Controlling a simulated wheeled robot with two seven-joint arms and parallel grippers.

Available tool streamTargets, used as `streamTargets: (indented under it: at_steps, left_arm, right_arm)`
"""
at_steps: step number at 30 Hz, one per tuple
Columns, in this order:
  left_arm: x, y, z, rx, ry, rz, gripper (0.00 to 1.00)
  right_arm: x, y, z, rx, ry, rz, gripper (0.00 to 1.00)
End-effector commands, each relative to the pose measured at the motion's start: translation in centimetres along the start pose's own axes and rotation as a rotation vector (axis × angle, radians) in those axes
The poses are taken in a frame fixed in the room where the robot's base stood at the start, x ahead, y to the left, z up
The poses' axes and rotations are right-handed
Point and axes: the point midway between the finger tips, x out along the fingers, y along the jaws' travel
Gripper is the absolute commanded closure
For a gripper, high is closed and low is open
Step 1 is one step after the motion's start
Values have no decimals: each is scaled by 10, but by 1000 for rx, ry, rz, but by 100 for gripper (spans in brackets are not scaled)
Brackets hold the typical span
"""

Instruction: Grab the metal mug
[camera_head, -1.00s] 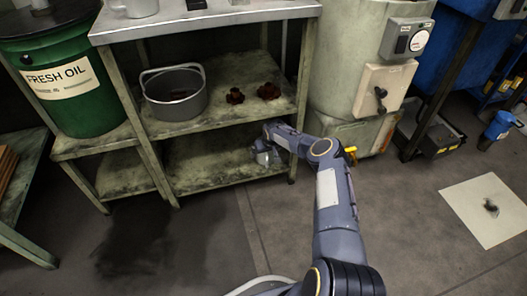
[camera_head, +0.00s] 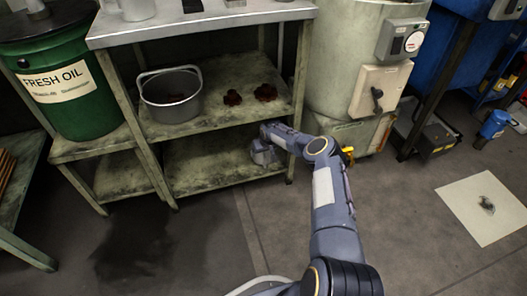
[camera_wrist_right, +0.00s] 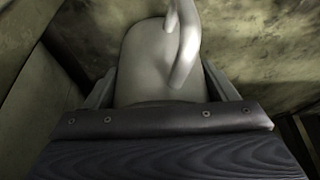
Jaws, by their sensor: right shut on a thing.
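A pale grey metal mug (camera_wrist_right: 142,65) with a curved handle fills the middle of the right wrist view. The two fingers of my right gripper (camera_wrist_right: 160,86) stand on either side of its body, shut on it, with the handle between them. In the head view my right gripper (camera_head: 264,156) is low inside the shelf unit, over the bottom shelf (camera_head: 205,168). The mug is mostly hidden there by the gripper and arm. I cannot tell whether the mug rests on the shelf. My left gripper is not in view.
A shelf leg (camera_head: 296,135) stands close to my forearm. A green oil drum (camera_head: 75,105) is at left. The floor in front is clear.

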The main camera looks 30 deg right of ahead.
Motion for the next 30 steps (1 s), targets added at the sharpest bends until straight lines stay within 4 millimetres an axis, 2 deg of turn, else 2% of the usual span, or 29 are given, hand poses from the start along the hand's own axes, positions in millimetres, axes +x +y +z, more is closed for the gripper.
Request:
streamTargets:
  at_steps: [4,8,19,25,30]
  left_arm:
    - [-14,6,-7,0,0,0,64]
    - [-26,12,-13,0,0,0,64]
    - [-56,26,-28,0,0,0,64]
    - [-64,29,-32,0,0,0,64]
    - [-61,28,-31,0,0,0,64]
  right_arm:
    - [-11,0,10,-5,2,2,48]
    - [-20,0,28,-6,-1,1,48]
    - [-46,0,93,-6,-2,1,48]
    - [-55,0,118,-7,-1,1,48]
    - [-53,-5,132,-12,-1,-3,48]
